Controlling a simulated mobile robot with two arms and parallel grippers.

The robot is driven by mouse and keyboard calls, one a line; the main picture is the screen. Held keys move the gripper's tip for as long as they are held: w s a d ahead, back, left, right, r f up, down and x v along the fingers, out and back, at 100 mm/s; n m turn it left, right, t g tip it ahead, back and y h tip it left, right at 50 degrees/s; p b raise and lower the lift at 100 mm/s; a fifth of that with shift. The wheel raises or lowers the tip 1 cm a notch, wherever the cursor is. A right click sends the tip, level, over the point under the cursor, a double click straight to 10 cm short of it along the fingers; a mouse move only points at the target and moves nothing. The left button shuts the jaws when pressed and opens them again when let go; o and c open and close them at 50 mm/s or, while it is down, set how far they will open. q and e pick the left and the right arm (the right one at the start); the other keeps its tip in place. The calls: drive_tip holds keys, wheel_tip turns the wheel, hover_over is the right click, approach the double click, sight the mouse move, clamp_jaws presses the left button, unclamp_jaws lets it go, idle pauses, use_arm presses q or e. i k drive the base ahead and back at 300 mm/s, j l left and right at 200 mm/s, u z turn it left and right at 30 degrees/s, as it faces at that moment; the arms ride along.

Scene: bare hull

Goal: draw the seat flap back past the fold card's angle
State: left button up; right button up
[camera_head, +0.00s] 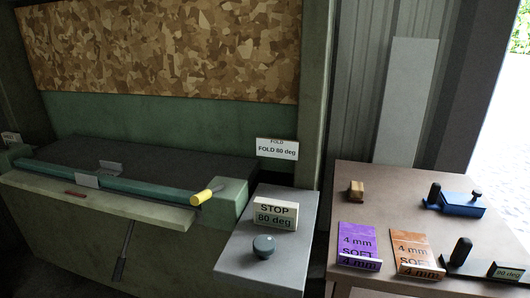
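The fold card (277,148) is a white sign reading "FOLD 80 deg" on the post behind the bench. A dark green folding bench stands at the left. A long pale green leaf (130,205) runs along its front edge and looks about level; it seems to be the seat flap. A teal bar (140,187) lies behind it, with a small grey plate (87,181) at the bar. A yellow-gripped handle (205,196) sticks out at the bar's right end. A block marked "STOP 80 deg" (275,214) sits on a grey side stand. Neither gripper shows.
A dark round knob (264,246) is on the grey stand (240,262). The brown table (390,190) at right holds a small wooden block (356,190), a blue tool (458,204), purple (358,243) and orange (412,250) "4 mm SOFT" pieces and a black-handled tool (462,250).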

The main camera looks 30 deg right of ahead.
sight(91, 181)
drive_tip(key=z, duration=0.6)
drive_tip(key=i+j+z, duration=0.4)
drive_tip(key=j, duration=0.25)
drive_tip(key=j+z, duration=0.2)
drive_tip(key=i+j+z, duration=0.25)
drive_tip(key=j, duration=0.25)
drive_tip(key=k, duration=0.1)
